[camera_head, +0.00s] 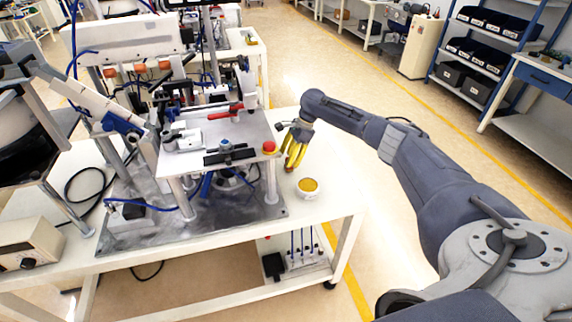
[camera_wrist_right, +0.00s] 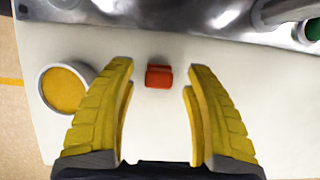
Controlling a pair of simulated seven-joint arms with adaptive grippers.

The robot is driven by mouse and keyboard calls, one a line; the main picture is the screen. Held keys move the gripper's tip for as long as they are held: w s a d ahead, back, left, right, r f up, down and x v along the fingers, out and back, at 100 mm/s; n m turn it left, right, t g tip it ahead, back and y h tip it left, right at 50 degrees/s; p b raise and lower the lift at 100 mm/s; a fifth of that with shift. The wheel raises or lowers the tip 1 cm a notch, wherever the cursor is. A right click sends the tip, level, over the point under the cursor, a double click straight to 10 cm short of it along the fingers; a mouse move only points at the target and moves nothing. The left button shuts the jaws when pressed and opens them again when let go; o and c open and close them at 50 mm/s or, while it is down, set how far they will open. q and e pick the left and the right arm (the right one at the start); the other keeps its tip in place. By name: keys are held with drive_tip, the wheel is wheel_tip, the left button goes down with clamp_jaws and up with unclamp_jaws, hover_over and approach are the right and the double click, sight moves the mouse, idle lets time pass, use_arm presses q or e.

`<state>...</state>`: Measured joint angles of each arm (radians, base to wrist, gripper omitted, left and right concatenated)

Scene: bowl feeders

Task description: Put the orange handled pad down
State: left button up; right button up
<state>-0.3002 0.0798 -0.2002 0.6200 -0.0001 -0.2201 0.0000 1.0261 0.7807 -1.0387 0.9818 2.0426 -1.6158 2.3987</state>
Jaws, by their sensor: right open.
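The orange handled pad (camera_wrist_right: 159,76) shows in the right wrist view as a small orange-red block on the white tabletop. It lies between the tips of my right gripper (camera_wrist_right: 160,78), with a clear gap to each yellow finger. The right gripper is open and touches nothing that I can see. In the head view the right gripper (camera_head: 294,160) points down over the right part of the table, and I cannot make out the pad there. My left gripper is in neither view.
A round cup with yellow contents (camera_head: 307,188) stands on the white table (camera_head: 335,197) near the gripper; it also shows left of the fingers in the wrist view (camera_wrist_right: 66,88). The machine's platform (camera_head: 215,140), with a red button (camera_head: 269,147), stands just left of the gripper.

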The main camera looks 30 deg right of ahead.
drive_tip(key=v, duration=0.8)
idle(0.4)
